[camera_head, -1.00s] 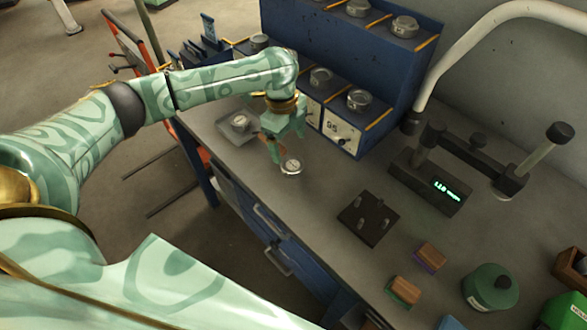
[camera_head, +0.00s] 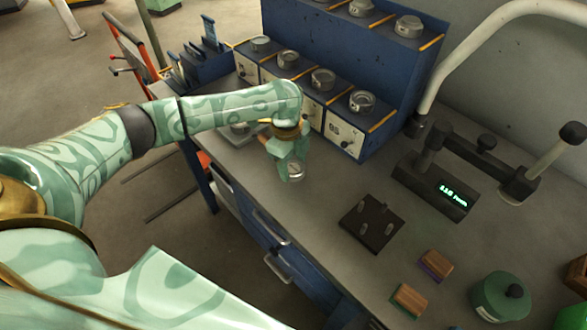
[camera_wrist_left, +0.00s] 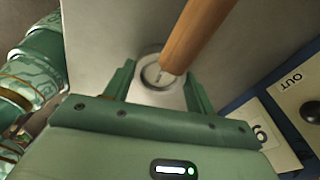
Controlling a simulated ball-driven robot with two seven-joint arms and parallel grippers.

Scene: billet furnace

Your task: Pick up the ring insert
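A silver ring insert (camera_head: 297,173) lies on the grey bench top, partly hidden by my left gripper (camera_head: 286,167). In the left wrist view the ring (camera_wrist_left: 152,73) shows beyond the space between the two green fingers (camera_wrist_left: 157,86). The fingers are apart, and I cannot tell whether they touch the ring. A brown rod (camera_wrist_left: 196,38) slants across the wrist view and covers part of the ring. Part of a brown thing also shows beside the gripper in the head view. My right gripper is not in view.
A blue rack (camera_head: 375,55) with several metal rings and labelled drawers stands behind the gripper. A dark peg plate (camera_head: 368,222), a gauge with a green display (camera_head: 434,186), two wooden-topped blocks and a green canister (camera_head: 498,298) are to the right.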

